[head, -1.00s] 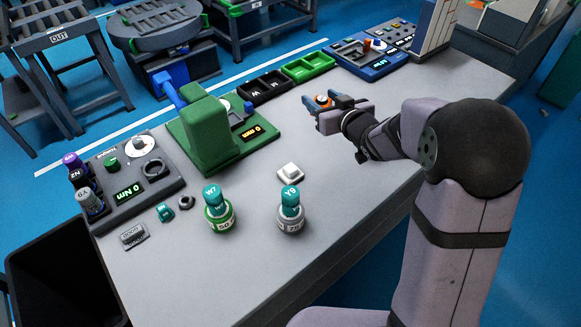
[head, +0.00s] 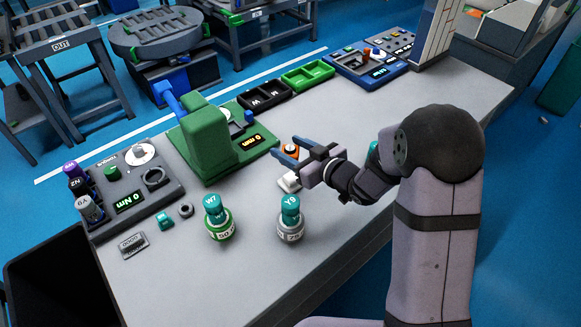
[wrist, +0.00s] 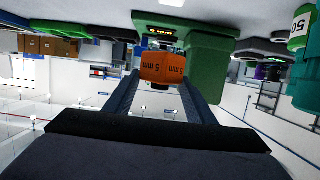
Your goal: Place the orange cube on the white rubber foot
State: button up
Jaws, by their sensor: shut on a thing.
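The orange cube (head: 289,149) is between the blue finger tips of my gripper (head: 291,152), which is shut on it and holds it up. In the wrist view the cube (wrist: 162,68) shows "5 mm" marks on two faces, between the two fingers (wrist: 160,85). The white rubber foot (head: 287,184) is on the grey bench, just below the gripper in the head view and partly hidden by it. The cube appears above and slightly behind the foot; the exact gap cannot be told. The foot cannot be made out in the wrist view.
A green press-like gauge (head: 205,140) stands just left of the cube. Two capped bottles, one green (head: 220,226) and one grey (head: 290,227), stand in front of the foot. Black (head: 264,96) and green (head: 307,76) trays lie behind. The front right bench is clear.

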jog(key=shift+f, duration=3.3)
jog(key=shift+f, duration=0.1)
jog(key=shift+f, duration=0.15)
jog(key=o, duration=1.1)
jog(key=shift+d+r, duration=0.15)
jog(key=shift+r, duration=0.15)
jog(key=b+v, duration=0.1)
jog(key=v, duration=1)
jog(key=shift+s+d+r, duration=0.2)
jog(key=shift+s, duration=0.1)
jog(key=shift+w+d+f, duration=0.1)
